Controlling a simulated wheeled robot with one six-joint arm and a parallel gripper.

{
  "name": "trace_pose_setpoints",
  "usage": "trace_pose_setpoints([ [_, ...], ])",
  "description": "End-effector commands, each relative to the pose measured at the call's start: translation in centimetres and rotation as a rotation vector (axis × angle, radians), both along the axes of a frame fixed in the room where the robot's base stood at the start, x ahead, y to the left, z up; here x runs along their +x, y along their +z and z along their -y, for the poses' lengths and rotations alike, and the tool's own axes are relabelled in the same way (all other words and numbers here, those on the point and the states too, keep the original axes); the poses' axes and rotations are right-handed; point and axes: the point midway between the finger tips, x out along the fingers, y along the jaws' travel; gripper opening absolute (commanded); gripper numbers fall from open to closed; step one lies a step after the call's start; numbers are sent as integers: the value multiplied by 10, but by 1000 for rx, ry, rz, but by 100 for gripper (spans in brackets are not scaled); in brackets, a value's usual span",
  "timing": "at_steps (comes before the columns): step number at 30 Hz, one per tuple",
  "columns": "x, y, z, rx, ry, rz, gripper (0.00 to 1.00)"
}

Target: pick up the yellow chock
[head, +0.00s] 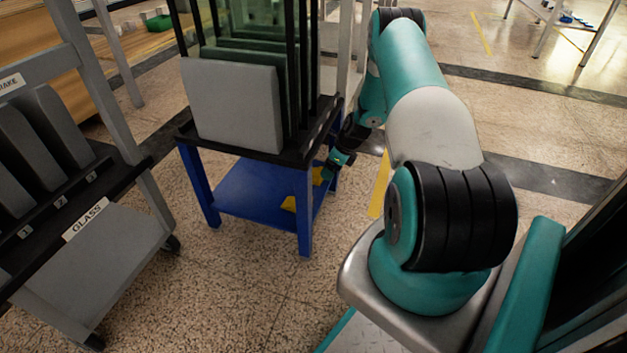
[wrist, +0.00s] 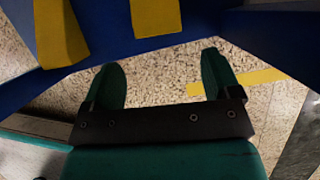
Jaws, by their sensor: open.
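Two yellow chocks rest on the lower blue shelf (head: 250,188) of the cart. In the head view one chock (head: 289,204) is near the shelf's front right, and the other (head: 318,175) is farther back at the right edge, partly hidden. In the wrist view one chock (wrist: 60,35) is at upper left and the other (wrist: 155,16) at top centre, both cut by the frame. My gripper (wrist: 162,62) is open and empty, with floor showing between its fingers, just short of the shelf edge (wrist: 110,55). In the head view my gripper (head: 332,168) is beside the cart's right side.
The cart's black top (head: 300,150) carries upright glass panes and a grey panel (head: 232,105) above the shelf. Its blue legs (head: 304,215) stand close by. A grey rack labelled GLASS (head: 90,240) stands at left. A yellow floor stripe (head: 380,185) lies right of the cart on open floor.

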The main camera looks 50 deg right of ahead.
Motion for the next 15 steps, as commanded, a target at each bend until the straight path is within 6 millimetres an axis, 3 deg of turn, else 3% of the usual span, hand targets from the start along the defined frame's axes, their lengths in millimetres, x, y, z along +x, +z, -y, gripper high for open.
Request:
trace_pose_setpoints([
  [10, 25, -2, -6, -3, 0, 2, 83],
  [15, 34, -36, -10, 0, -2, 0, 83],
])
